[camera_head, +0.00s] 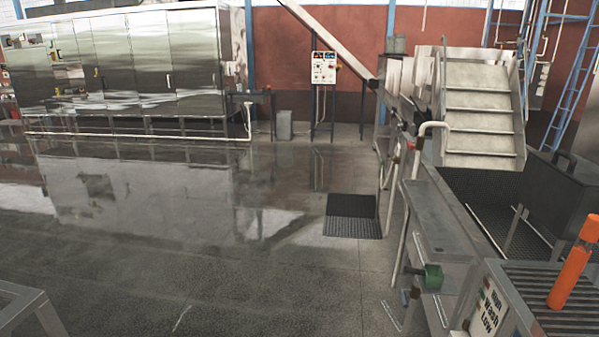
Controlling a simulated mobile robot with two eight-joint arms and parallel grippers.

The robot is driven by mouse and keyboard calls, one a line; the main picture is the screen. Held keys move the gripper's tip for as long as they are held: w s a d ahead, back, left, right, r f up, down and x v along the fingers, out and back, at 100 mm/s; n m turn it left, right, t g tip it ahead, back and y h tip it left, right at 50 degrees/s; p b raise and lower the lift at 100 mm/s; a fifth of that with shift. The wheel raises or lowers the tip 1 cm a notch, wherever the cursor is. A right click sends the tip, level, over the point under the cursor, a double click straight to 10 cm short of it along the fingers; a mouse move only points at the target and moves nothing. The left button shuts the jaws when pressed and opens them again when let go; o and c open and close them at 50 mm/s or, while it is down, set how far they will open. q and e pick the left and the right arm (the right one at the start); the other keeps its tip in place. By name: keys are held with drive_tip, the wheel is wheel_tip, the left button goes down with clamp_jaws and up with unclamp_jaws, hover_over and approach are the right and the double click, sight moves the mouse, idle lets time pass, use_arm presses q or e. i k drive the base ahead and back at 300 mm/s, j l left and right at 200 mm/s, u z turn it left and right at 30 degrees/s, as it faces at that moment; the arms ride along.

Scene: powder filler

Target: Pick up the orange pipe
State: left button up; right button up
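The orange pipe (572,268) is at the lower right of the head view. It leans, its top tilted to the right, and its lower end meets the dark slatted top of a metal unit. A narrower band shows near its upper part. Neither of my grippers is in view, and nothing is seen touching the pipe.
The slatted unit (537,300) has a "High Wash Low" sign (490,306) on its front. A steel bench (440,225) and steps (483,110) stand behind it. A metal frame corner (22,304) is at lower left. The wet floor (250,260) is open.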

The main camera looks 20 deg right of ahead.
sight(579, 256)
drive_tip(key=i+l+z, duration=0.1)
drive_tip(key=i+z, duration=0.3)
drive_tip(key=i, duration=0.3)
drive_tip(key=i+j+z, duration=0.15)
drive_tip(key=i+z, duration=0.3)
drive_tip(key=i, duration=0.25)
drive_tip(key=i+z, duration=0.2)
drive_tip(key=z, duration=0.25)
drive_tip(key=i+j+z, duration=0.1)
drive_tip(key=z, duration=0.35)
drive_tip(key=i+j+z, duration=0.2)
drive_tip(key=z, duration=0.25)
drive_tip(key=i, duration=0.1)
